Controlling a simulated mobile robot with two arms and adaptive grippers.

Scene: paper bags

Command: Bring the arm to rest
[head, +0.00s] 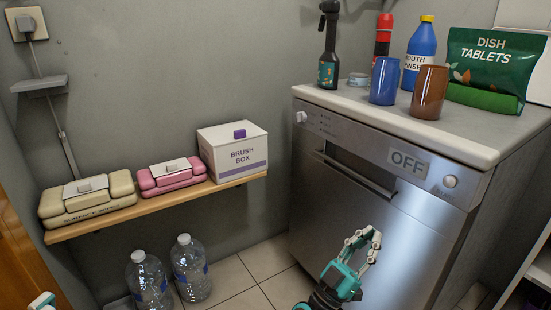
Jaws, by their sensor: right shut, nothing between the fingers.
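My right gripper (366,240) is teal and light grey. It is in the lower middle of the head view, in front of the steel dishwasher (400,225). Its fingers are shut with nothing between them, and it appears clear of the dishwasher door. A small teal and white part of my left gripper (42,301) shows at the bottom left corner. Most of it is cut off by the frame edge, so its fingers cannot be judged.
On the dishwasher top stand a blue cup (384,82), a brown cup (429,92), a blue bottle (420,50), a dark spray bottle (328,45) and a dish tablets bag (491,65). A wooden shelf (160,208) holds wipes packs and a brush box (235,152). Water bottles (190,268) stand below.

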